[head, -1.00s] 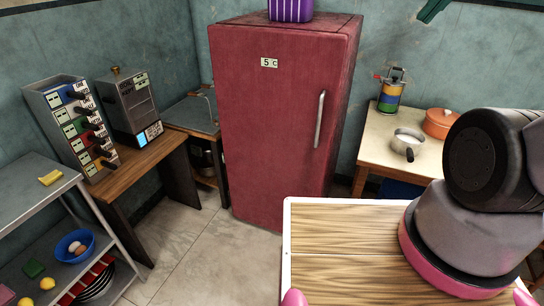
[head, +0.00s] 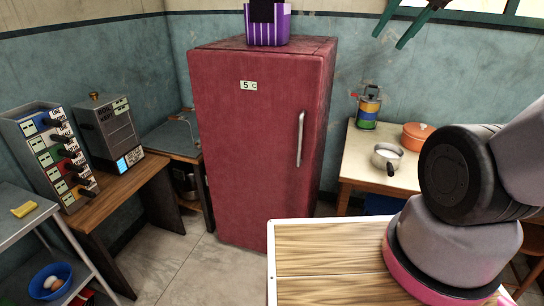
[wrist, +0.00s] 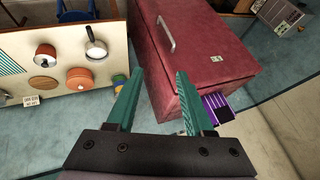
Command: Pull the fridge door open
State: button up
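The red fridge (head: 250,140) stands upright against the back wall, its door shut. A vertical metal handle (head: 300,138) is on the right side of the door. In the wrist view the fridge (wrist: 205,70) and its handle (wrist: 166,34) appear ahead, seen from above and turned over. My gripper (head: 389,40) has green fingers and is at the top of the head view, above and to the right of the handle. In the wrist view my gripper (wrist: 158,74) has its fingers spread with nothing between them, apart from the handle.
A purple striped container (head: 267,26) sits on the fridge. A table (head: 352,165) with a saucepan (head: 387,157), an orange pot (head: 417,135) and a striped canister (head: 368,108) is to the right. Side tables with appliances stand left. Floor shows before the fridge.

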jog(key=w+a+f+g, duration=0.1)
jog(key=w+f, duration=0.3)
jog(key=w, duration=0.6)
jog(key=n+g+h, duration=0.1)
jog(key=n+h, duration=0.1)
jog(key=h, duration=0.1)
send_over(300, 132)
jog(key=s, duration=0.2)
notch_tip(300, 132, down, 25)
jog(key=shift+s, duration=0.1)
jog(key=shift+w+a+f, duration=0.15)
jog(key=shift+w+f, duration=0.05)
jog(key=shift+f, duration=0.45)
jog(key=x, duration=1)
jog(key=shift+s+f, duration=0.1)
jog(key=shift+c, duration=0.4)
grip_shut()
